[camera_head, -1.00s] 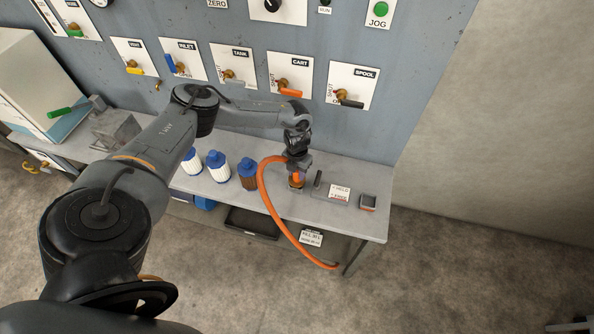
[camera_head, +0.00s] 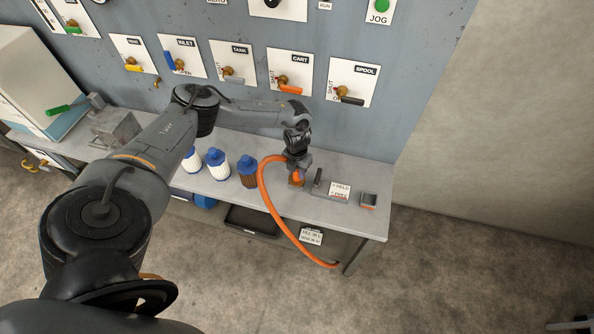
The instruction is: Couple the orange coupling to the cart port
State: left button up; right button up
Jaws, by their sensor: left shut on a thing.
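My left gripper (camera_head: 297,170) points down over the right part of the bench and is shut on the orange coupling (camera_head: 297,178). The coupling is at a small brown block (camera_head: 295,184) on the bench top; whether it is seated there or just above I cannot tell. An orange hose (camera_head: 276,213) loops from the coupling to the left and down over the bench's front edge. The panel plate marked CART (camera_head: 288,73) carries an orange-handled brass valve. I cannot make out which fitting is the cart port. My right gripper is not in view.
Several blue-capped filters (camera_head: 247,172) stand left of the gripper. Right of it are a grey block with a dark lever (camera_head: 318,180), a HELD/FREE label (camera_head: 340,190) and a small grey box (camera_head: 368,200). The bench's (camera_head: 375,226) front right corner is clear.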

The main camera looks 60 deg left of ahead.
pick_arm(q)
jog(key=shift+f, duration=0.4)
dwell(0.4)
jog(key=o, duration=1.1)
jog(key=shift+o, duration=0.2)
notch_tip(320, 180, up, 11)
jog(key=shift+f, duration=0.1)
